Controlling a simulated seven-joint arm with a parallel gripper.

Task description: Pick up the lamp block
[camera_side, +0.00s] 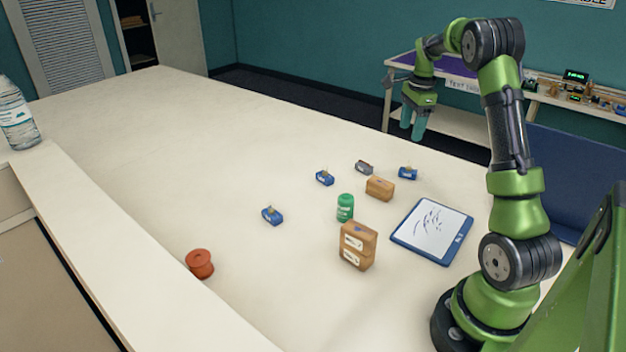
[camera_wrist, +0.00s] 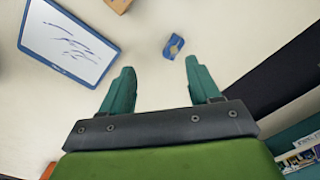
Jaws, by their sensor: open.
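Several small blocks with little parts on top stand on the pale table. Blue blocks are at the back right (camera_side: 408,173), back middle (camera_side: 325,178) and nearer the front (camera_side: 272,216); a grey block (camera_side: 364,167) is at the back. I cannot tell which is the lamp block. My gripper (camera_side: 412,128) is open and empty, above and beyond the back-right blue block. In the wrist view, my gripper's spread fingers (camera_wrist: 160,68) have one blue block (camera_wrist: 174,46) just past their tips, apart from them.
A blue-framed whiteboard (camera_side: 432,231) lies near my base and in the wrist view (camera_wrist: 70,42).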

